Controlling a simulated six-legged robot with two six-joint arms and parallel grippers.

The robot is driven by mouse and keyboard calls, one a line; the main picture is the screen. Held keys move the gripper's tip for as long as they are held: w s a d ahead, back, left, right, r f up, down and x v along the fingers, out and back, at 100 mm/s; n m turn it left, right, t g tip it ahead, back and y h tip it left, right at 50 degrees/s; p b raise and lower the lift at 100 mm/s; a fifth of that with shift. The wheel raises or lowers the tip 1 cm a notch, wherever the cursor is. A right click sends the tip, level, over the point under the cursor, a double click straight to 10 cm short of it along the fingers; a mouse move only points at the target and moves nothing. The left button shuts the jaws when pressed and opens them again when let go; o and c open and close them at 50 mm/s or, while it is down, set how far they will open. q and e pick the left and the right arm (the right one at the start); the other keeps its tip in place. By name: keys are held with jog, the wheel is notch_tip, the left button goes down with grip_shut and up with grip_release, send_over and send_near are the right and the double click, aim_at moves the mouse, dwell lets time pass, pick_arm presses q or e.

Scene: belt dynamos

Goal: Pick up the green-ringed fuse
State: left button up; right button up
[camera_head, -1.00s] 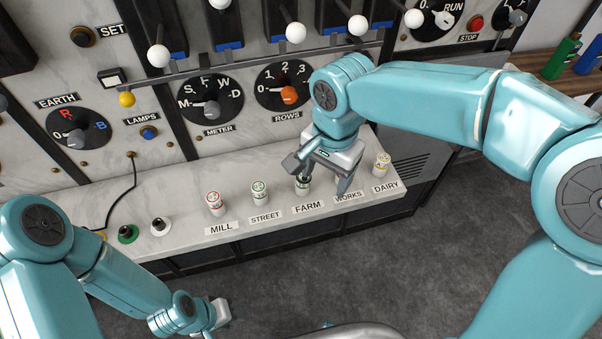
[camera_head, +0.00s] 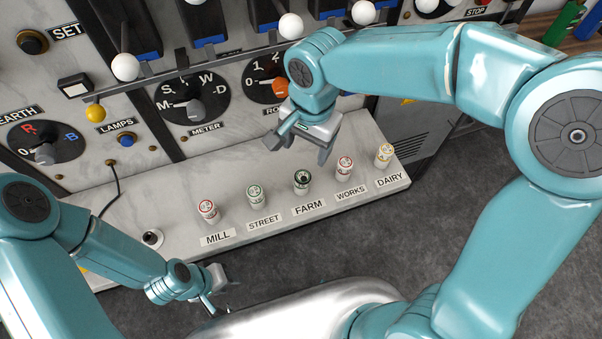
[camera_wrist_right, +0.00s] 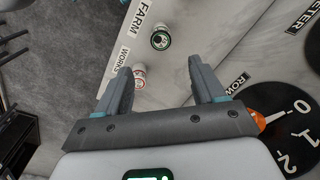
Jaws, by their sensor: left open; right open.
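Several short white fuses stand upright on the pale ledge. The STREET fuse (camera_head: 255,196) has a white cap with a green ring. The FARM fuse (camera_head: 302,182) has a dark cap; in the right wrist view (camera_wrist_right: 160,41) a green edge shows around it. My right gripper (camera_head: 299,150) is open and empty, above and behind the FARM fuse. In the right wrist view its fingers (camera_wrist_right: 160,72) are spread, with the FARM fuse beyond the gap and apart from them. My left gripper (camera_head: 218,292) is open and empty, low in front of the ledge.
Behind stands the panel with the METER dial (camera_head: 195,100), orange ROWS knob (camera_head: 280,87) and white-balled levers (camera_head: 125,67).

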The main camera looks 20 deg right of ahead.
send_over(303, 177)
jog(key=f, duration=0.7)
jog(key=shift+s+f+p, duration=0.3)
jog(key=shift+f, duration=0.1)
jog(key=shift+s+f, duration=0.1)
jog(key=shift+f, duration=0.1)
jog(key=f, duration=0.2)
jog(key=w+f+p, duration=0.1)
jog(key=f, duration=0.2)
jog(key=shift+p, duration=0.3)
jog(key=shift+s+r, duration=0.1)
jog(key=shift+s, duration=0.15)
jog(key=shift+w, duration=0.2)
grip_shut()
jog(key=shift+s, duration=0.1)
